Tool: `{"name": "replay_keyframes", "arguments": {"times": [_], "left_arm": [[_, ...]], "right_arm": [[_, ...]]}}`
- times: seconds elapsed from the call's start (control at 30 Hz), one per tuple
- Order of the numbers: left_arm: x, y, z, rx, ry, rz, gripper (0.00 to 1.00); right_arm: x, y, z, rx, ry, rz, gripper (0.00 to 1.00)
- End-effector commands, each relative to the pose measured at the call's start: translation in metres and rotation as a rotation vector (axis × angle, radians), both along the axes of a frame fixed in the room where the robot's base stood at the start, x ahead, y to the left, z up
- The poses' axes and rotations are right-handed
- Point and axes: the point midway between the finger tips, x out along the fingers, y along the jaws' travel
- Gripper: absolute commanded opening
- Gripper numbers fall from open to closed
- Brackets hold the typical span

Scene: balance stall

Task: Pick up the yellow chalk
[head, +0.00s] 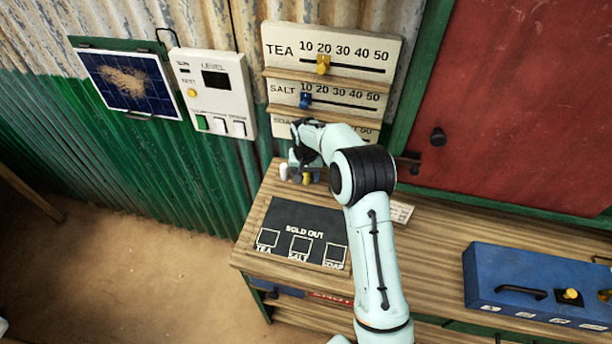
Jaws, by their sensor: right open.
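The yellow chalk (306,178) shows as a small yellow piece at the back left end of the wooden counter, close to the wall. My right gripper (297,168) reaches to it from above with its jaws open, and the wrist and fingers partly cover that spot. A white piece (284,173) is visible just left of the chalk. I cannot tell whether the fingers touch the chalk. My left gripper is not in view.
The wooden counter (437,249) carries a blackboard marked SOLD OUT (284,219) and a blue box (500,266) at right. A price board (330,50) with sliders, a white level panel (215,80) and a solar panel (95,75) are on the wall behind.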

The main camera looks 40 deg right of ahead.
Motion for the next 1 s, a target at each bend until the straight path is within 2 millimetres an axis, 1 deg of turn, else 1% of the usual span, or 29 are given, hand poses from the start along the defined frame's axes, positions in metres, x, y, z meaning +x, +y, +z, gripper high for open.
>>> {"name": "replay_keyframes", "arguments": {"times": [0.1,0.17,0.2,0.27,0.3,0.6,0.77,0.87,1.0], "left_arm": [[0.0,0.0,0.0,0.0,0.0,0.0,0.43],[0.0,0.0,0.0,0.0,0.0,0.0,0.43],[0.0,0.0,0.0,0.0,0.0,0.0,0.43],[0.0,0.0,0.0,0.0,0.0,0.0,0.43],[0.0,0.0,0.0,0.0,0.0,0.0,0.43],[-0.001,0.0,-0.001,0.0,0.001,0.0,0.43],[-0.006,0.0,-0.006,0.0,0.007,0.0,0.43],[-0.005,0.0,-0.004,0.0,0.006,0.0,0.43],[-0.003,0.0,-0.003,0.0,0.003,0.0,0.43]], "right_arm": [[0.0,0.0,0.0,0.0,0.0,0.0,0.56],[0.0,0.0,0.0,0.0,0.0,0.0,0.36],[0.0,0.0,0.0,0.0,0.0,0.0,0.23],[0.0,0.0,0.0,0.0,0.0,0.0,0.04],[0.0,0.0,0.0,0.0,0.0,0.0,0.0],[0.0,0.0,0.001,-0.001,-0.001,0.0,0.0],[-0.003,0.004,0.009,-0.001,-0.002,0.002,0.0],[-0.002,0.003,0.022,0.0,-0.004,0.0,0.0],[-0.001,0.003,0.044,-0.001,-0.004,0.0,0.0]]}}
